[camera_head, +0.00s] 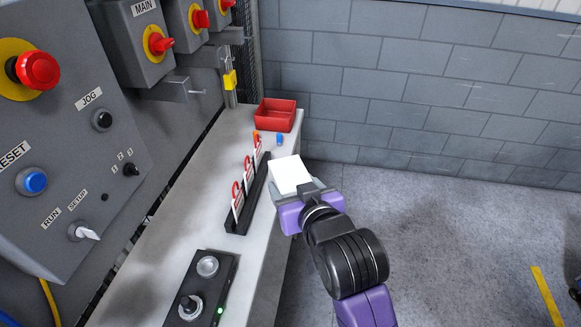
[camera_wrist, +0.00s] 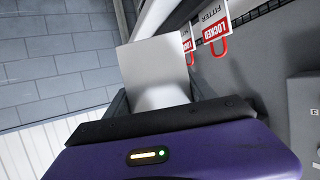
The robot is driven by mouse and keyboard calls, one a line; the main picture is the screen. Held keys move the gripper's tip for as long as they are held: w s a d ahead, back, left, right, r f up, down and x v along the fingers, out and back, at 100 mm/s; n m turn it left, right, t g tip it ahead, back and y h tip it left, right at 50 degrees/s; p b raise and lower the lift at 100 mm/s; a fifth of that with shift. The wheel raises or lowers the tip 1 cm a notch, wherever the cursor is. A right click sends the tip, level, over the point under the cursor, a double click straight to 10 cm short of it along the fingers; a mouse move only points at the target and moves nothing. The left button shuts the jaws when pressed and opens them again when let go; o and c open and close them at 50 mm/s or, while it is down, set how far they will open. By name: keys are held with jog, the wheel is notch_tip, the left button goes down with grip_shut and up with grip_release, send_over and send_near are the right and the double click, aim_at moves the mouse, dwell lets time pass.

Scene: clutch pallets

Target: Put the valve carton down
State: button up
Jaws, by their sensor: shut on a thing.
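The valve carton (camera_head: 290,175) is a small white box in the head view, held at the right edge of the grey bench (camera_head: 165,228). My gripper (camera_head: 300,195) is shut on it. In the wrist view the carton (camera_wrist: 153,62) shows as a pale block just beyond the dark edge of my gripper. My fingertips are mostly hidden there. I cannot tell whether the carton touches the bench top.
A black rack (camera_head: 247,195) with several red padlock tags stands left of the carton. A red bin (camera_head: 275,115) and small orange and blue pieces lie behind. A black button box (camera_head: 200,290) sits in front. Control panels line the left; open floor lies right.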

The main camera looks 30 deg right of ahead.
jog(key=s+f, duration=0.2)
jog(key=f, duration=0.7)
jog(key=s+f+n+y, duration=0.1)
jog(key=s+f, duration=0.2)
jog(key=f, duration=0.7)
jog(key=shift+s+n+y, duration=0.15)
jog(key=shift+n+y, duration=0.15)
jog(key=shift+a+f, duration=0.1)
jog(key=shift+f, duration=0.05)
